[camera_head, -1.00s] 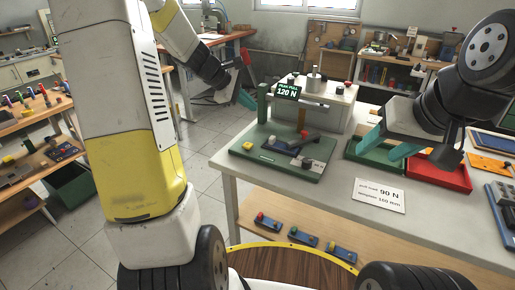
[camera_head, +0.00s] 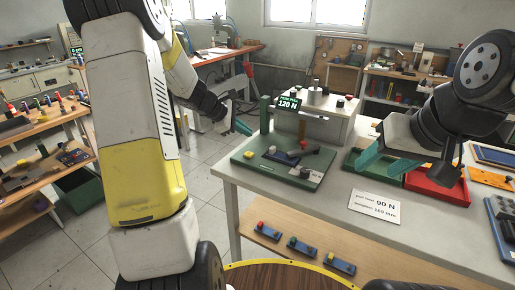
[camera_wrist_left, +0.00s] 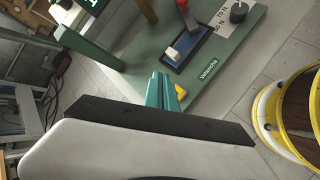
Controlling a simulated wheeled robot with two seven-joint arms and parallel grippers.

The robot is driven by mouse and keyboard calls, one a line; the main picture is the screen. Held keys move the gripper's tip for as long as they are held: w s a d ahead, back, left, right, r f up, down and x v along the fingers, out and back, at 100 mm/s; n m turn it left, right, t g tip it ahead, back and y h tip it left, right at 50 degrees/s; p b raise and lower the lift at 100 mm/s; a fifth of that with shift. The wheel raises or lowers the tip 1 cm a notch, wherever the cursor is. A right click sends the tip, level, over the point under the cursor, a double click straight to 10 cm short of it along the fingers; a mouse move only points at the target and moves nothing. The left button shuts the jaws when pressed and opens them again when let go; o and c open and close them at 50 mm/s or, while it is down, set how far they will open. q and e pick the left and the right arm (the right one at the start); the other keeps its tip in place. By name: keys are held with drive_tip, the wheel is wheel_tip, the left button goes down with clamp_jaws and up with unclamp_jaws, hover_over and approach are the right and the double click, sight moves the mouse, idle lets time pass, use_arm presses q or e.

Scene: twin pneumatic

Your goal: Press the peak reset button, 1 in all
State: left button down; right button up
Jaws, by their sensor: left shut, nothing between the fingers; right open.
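A green test stand (camera_head: 300,178) lies on the table with a yellow button (camera_head: 249,155) at its left front; the button's label is not readable. The button also shows in the left wrist view (camera_wrist_left: 181,90), partly hidden by my fingertips. The stand's display (camera_head: 289,103) reads 120 N. A blue part with a dark body (camera_head: 284,158) lies on the plate. My left gripper (camera_head: 243,128) is shut and empty, above and just left of the button, apart from it in the head view. My right gripper (camera_head: 385,162) is open and empty over the trays.
A green post (camera_head: 265,115) rises behind the button. A green tray (camera_head: 358,158) and a red tray (camera_head: 440,190) stand right of the stand. A white card (camera_head: 374,207) lies at the table's front. A black knob (camera_wrist_left: 238,12) is on the plate.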

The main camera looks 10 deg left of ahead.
sight(246, 154)
use_arm(q)
drive_tip(key=shift+f, duration=2.85)
drive_tip(key=shift+f, duration=0.4)
drive_tip(key=shift+f, duration=0.5)
drive_tip(key=shift+r, duration=0.15)
idle(0.5)
drive_tip(key=shift+r, duration=0.8)
drive_tip(key=shift+r, duration=2.5)
